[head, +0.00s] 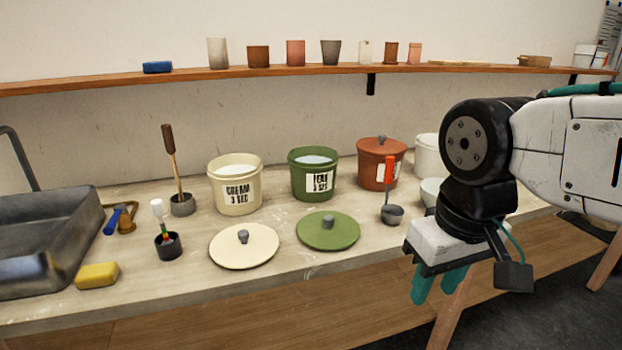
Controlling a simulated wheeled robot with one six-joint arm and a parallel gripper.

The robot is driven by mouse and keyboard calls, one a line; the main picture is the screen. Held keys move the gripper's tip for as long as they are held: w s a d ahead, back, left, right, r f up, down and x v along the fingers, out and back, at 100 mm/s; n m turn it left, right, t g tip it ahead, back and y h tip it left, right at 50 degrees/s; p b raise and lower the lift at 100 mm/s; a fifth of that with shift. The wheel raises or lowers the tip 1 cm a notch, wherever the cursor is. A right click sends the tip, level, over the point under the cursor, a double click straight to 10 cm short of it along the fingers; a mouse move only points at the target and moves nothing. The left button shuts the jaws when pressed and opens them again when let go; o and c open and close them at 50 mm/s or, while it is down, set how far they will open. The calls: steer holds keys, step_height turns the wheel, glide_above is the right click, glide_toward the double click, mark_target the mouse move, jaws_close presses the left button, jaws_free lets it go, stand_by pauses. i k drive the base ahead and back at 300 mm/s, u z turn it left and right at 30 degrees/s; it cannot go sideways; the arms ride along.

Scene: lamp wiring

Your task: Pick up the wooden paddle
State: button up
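Cream (236,190), green (313,178) and terracotta (378,168) buckets stand along the table. Cream (244,252) and green (345,236) lids lie in front. A black cup (168,247) with a white-topped tool is near the paddle. A grey sink (50,235) is left.

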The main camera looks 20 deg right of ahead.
mark_target(167, 133)
steer(key=z, duration=0.15)
steer(key=k, duration=0.45)
steer(key=u, duration=1.25)
steer(key=i, duration=0.6)
steer(key=u, duration=0.55)
steer(key=i, duration=0.8)
steer(key=z, duration=0.9)
steer(key=i, duration=0.7)
steer(key=z, duration=0.75)
